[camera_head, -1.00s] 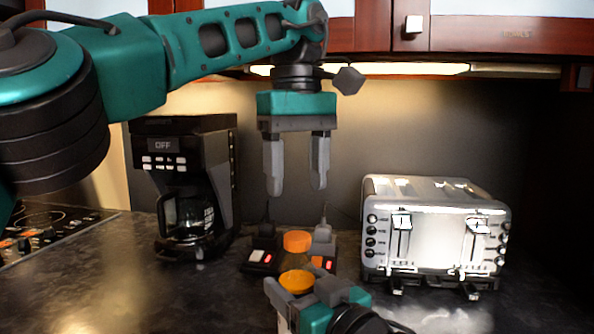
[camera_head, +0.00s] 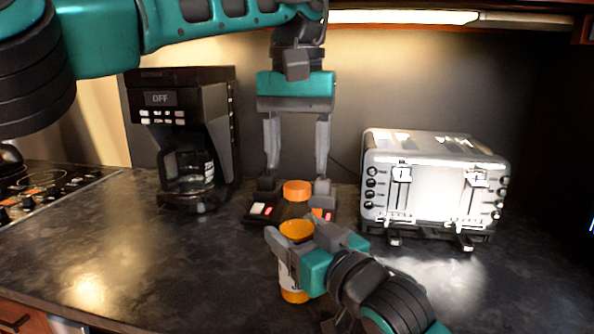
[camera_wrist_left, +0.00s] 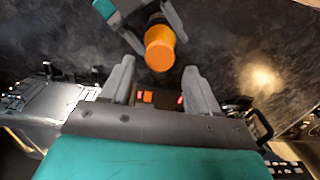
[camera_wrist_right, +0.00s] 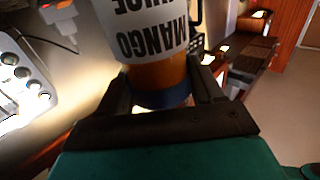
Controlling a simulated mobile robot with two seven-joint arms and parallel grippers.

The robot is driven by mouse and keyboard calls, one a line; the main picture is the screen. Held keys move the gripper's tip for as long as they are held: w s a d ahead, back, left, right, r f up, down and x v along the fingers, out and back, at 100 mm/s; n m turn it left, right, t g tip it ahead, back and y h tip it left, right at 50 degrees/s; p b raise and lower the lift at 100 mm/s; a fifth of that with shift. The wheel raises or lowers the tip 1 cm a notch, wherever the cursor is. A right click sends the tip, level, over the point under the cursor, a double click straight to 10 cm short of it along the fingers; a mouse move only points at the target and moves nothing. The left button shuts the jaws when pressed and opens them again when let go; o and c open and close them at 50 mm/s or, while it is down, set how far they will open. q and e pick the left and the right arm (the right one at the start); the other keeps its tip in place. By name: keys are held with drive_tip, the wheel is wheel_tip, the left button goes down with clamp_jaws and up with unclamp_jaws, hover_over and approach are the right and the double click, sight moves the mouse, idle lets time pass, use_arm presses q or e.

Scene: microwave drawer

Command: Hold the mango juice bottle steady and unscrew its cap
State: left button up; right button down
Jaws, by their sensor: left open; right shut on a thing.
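The mango juice bottle (camera_head: 287,272) stands upright in the head view, with a white label and an orange base. My right gripper (camera_head: 298,238) is shut on its upper part; the label reads MANGO JUICE in the right wrist view (camera_wrist_right: 155,30). The bottle's round top (camera_head: 297,230) is orange. A second orange disc (camera_head: 297,190) shows just above it in the picture; I cannot tell whether this is the cap or what supports it. My left gripper (camera_head: 295,180) is open, pointing down, its fingertips on either side of that disc in the picture. The left wrist view shows one orange round top (camera_wrist_left: 160,50).
A coffee maker (camera_head: 180,110) stands at the left and a silver toaster (camera_head: 435,185) at the right. Small dark devices with red lights (camera_head: 262,212) lie behind the bottle. A stove (camera_head: 45,190) is at far left. The front-left counter is clear.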

sight(297, 185)
use_arm(q)
drive_tip(key=shift+f, duration=1.9)
drive_tip(key=shift+c, duration=0.2)
